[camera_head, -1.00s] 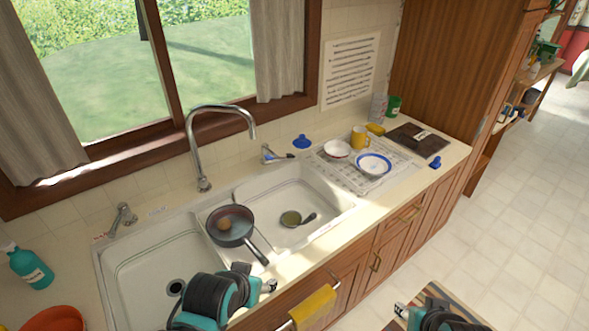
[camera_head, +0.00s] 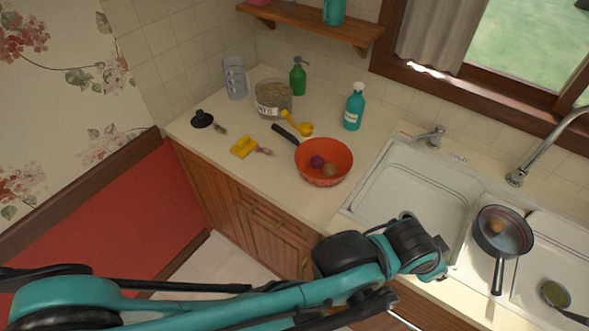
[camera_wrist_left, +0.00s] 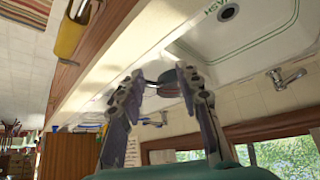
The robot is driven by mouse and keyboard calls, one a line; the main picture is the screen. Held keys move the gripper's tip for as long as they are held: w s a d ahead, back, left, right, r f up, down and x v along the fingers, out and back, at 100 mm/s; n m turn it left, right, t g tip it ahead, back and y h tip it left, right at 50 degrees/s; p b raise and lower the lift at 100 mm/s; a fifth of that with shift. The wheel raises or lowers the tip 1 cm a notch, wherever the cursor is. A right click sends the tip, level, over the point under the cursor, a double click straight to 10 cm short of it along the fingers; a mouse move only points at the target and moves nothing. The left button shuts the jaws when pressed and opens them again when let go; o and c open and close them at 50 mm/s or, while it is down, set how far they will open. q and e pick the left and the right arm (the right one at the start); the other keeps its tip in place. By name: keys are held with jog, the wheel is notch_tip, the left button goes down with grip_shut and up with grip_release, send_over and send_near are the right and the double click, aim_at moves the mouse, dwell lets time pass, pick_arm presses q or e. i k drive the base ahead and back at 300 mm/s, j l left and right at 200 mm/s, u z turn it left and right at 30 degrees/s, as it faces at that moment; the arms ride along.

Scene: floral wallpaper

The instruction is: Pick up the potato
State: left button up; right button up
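A second small brown round item (camera_head: 496,227) lies in the dark pan (camera_head: 514,243) at the sink; I cannot tell which is the potato. My left arm crosses the lower part of the head view, and its gripper (camera_head: 442,266) is over the sink's front edge, apart from bowl and pan. In the left wrist view the gripper's fingers (camera_wrist_left: 160,82) are spread and empty, with the dark pan (camera_wrist_left: 170,84) beyond them. My right gripper is out of view.
The left counter holds a jar (camera_head: 273,99), a green bottle (camera_head: 298,77), a teal bottle (camera_head: 354,107), a yellow sponge (camera_head: 244,147) and a black plunger-like item (camera_head: 202,119). A faucet (camera_head: 545,150) stands behind the sink (camera_head: 410,185). The counter left of the bowl has free room.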

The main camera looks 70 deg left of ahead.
aim_at(329, 171)
jog(key=u, duration=2.1)
jog(key=i+j+z, duration=0.45)
jog(key=j, duration=0.2)
jog(key=j+z, duration=0.25)
jog(key=i+j+z, duration=0.1)
jog(key=j+z, duration=0.15)
jog(key=j, duration=0.2)
